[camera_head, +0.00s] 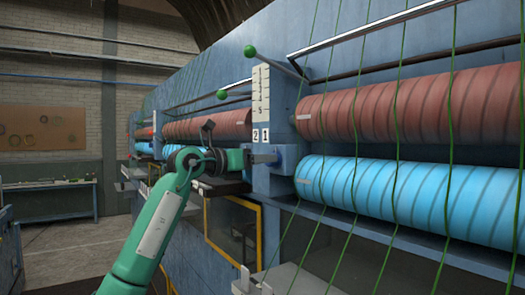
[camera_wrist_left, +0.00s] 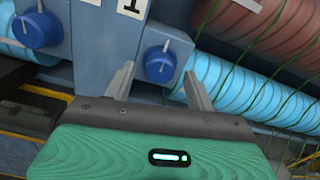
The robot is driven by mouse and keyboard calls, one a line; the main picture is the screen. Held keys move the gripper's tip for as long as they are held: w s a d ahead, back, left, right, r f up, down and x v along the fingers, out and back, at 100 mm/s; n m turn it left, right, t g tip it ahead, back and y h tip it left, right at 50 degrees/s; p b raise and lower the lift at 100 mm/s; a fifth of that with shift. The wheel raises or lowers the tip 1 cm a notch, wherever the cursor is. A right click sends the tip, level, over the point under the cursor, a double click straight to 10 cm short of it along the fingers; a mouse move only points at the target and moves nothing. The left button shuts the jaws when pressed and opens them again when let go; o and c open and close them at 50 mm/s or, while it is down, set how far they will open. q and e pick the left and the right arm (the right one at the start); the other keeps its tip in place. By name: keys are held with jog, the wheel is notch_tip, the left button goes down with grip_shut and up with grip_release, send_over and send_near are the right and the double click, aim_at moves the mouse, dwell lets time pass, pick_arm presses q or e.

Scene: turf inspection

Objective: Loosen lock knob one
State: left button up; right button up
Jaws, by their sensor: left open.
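Lock knob one is a round blue knob (camera_wrist_left: 160,64) on a blue-grey panel, below the label "1" in the left wrist view. My left gripper (camera_wrist_left: 160,78) is open, with one finger on each side of this knob. I cannot tell whether the fingers touch it. In the head view the left gripper (camera_head: 268,158) reaches the post below the labels "2" and "1" (camera_head: 261,135). Nothing shows held in it. A second blue knob (camera_wrist_left: 38,29) sits to the left in the wrist view, near the other label. My right gripper is not in view.
Red rollers (camera_head: 420,105) and light-blue rollers (camera_head: 430,195) fill the machine's right side, with green strands (camera_head: 398,100) hanging across them. Green-tipped levers (camera_head: 250,51) stick out above. A yellow-edged window (camera_head: 232,225) is below. Open floor (camera_head: 70,240) lies at left.

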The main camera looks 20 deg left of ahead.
pick_arm(q)
jog(key=shift+w+d, duration=0.4)
jog(key=shift+w, duration=0.1)
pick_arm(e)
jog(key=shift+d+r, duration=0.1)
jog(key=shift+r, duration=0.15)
pick_arm(q)
jog(key=c, duration=1)
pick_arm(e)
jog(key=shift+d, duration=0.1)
